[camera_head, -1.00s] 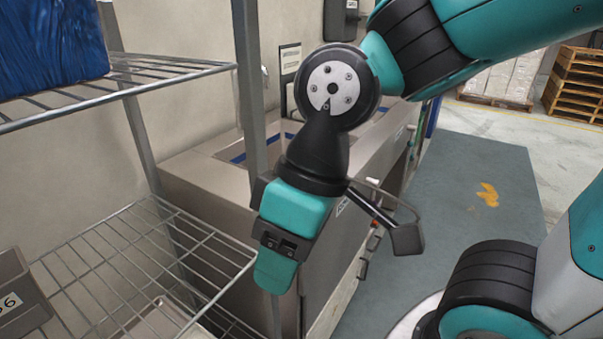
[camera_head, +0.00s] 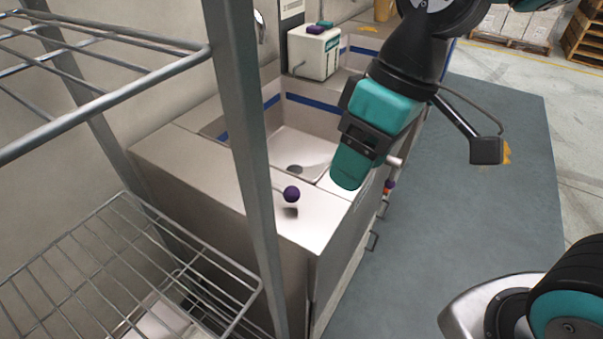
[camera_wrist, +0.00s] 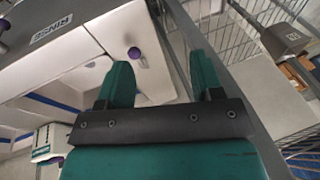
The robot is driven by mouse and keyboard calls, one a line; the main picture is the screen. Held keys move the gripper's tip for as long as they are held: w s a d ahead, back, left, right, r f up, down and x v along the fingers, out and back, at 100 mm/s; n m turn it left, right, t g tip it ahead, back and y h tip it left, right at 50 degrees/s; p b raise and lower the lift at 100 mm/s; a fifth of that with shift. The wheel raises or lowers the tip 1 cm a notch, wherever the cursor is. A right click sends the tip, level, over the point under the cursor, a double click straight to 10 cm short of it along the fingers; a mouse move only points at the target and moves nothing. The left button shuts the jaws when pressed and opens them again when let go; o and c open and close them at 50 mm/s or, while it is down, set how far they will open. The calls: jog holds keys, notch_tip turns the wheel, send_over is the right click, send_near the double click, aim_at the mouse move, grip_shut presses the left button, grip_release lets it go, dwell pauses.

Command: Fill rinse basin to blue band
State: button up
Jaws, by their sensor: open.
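The rinse basin (camera_head: 312,150) is a steel sink set in a counter. A blue band (camera_head: 312,104) runs along its upper inner walls. The dark drain (camera_head: 294,169) is visible at its bottom and I see no water. A purple ball knob (camera_head: 291,194) stands on the near counter top; it also shows in the wrist view (camera_wrist: 134,52). A RINSE label (camera_wrist: 52,33) is on the counter front in the wrist view. My gripper (camera_head: 348,172) is open and empty, over the basin's right front edge in the picture; its two teal fingers (camera_wrist: 160,75) are spread apart.
A wire rack (camera_head: 130,265) stands at the left, its grey post (camera_head: 240,140) partly covering the counter. A white box (camera_head: 315,52) with purple and teal tops sits behind the basin. Open floor matting (camera_head: 480,210) lies right; pallets (camera_head: 583,55) are far right.

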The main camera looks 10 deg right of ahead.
jog(key=w+a+r+n+h+p, duration=0.1)
jog(key=w+a+r+p, duration=0.15)
jog(key=w, duration=0.45)
jog(key=n+g+h+p, duration=0.1)
jog(key=n+p, duration=0.1)
jog(key=p, duration=0.2)
send_near(292, 187)
jog(key=f+p, duration=0.1)
jog(key=f, duration=0.2)
jog(key=s+a+f+p, duration=0.1)
jog(key=f, duration=0.6)
jog(key=shift+s+a+f+p, duration=0.2)
jog(key=shift+f+p, duration=0.05)
jog(key=shift+p, duration=0.15)
grip_shut()
